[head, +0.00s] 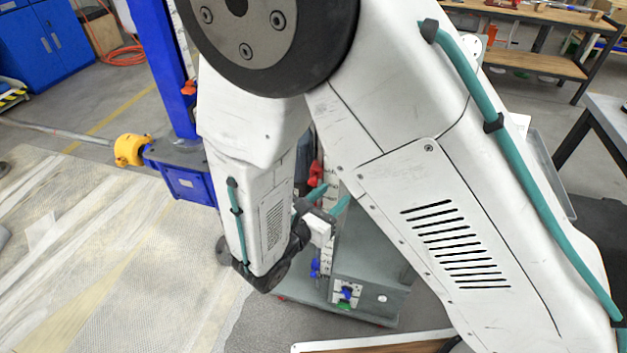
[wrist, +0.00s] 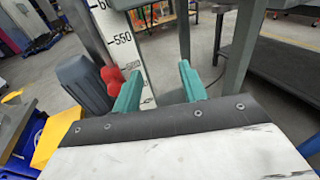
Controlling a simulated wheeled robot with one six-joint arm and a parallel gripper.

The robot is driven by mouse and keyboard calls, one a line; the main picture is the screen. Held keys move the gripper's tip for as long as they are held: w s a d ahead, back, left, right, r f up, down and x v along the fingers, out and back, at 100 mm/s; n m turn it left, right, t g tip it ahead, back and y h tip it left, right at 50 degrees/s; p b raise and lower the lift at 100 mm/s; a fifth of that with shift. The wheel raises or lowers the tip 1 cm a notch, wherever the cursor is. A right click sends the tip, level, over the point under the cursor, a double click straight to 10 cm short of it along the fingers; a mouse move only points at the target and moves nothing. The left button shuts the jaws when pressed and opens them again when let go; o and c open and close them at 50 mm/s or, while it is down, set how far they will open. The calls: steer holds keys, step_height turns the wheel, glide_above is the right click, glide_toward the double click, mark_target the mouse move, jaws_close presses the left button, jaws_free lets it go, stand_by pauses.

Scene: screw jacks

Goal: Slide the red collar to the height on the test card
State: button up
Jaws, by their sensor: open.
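A red part, which looks like the red collar (head: 316,173), sits beside a white scale strip on an upright post, partly hidden behind my arm. In the wrist view the red collar (wrist: 112,78) is at the left edge of the white scale (wrist: 124,45), a little below the 550 mark. My gripper (head: 336,193) has teal fingers and is open, to the lower right of the collar. I cannot make out the test card.
A dark grey rounded part (wrist: 84,82) stands left of the collar. Blue parts (head: 315,268) show lower on the post, above a grey-green base (head: 370,272). A blue column (head: 166,75) with a yellow part (head: 130,150) stands left. Workbenches (head: 530,62) are behind.

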mark_target(312, 184)
steer(key=a+f+n+t+y, duration=0.1)
steer(key=a, duration=0.1)
steer(key=w+a+f+n+t+y, duration=0.1)
steer(key=a+n, duration=0.1)
steer(key=w+a+n+t+y, duration=0.1)
steer(key=n, duration=0.1)
steer(key=shift+a+f+t+y, duration=0.3)
steer(key=shift+a+f+y, duration=0.1)
steer(key=x, duration=0.7)
steer(key=shift+s, duration=0.1)
